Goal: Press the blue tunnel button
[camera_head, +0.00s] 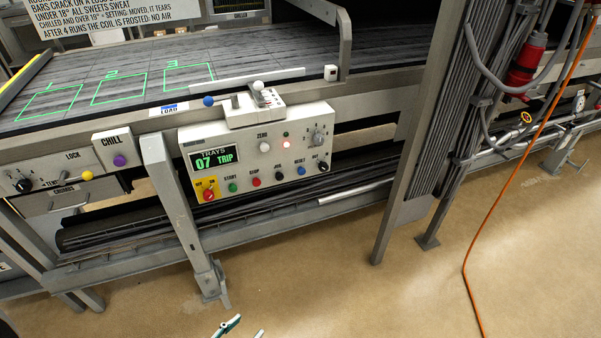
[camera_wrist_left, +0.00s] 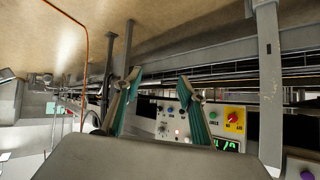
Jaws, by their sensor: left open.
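A grey control panel (camera_head: 262,149) hangs on the front of the conveyor table, with a display reading "TRAYS 07 TRIP". A blue button (camera_head: 301,170) sits in its lower row, under the label RESET. A separate blue knob (camera_head: 208,101) is on the table's front rail beside the LOAD label. I see no tunnel label by either. My left gripper (camera_head: 245,331) is at the bottom edge in the head view, low in front of and apart from the panel. In the left wrist view its green-padded fingers (camera_wrist_left: 160,103) are spread and empty, with the panel inverted behind them. My right gripper is out of view.
Close to the blue button are black knobs, a red STOP, a green START and a red knob on yellow (camera_head: 208,193). A CHILL box (camera_head: 118,148) is to the left. A table leg (camera_head: 178,215) stands below the panel. An orange cable (camera_head: 510,185) crosses open floor at right.

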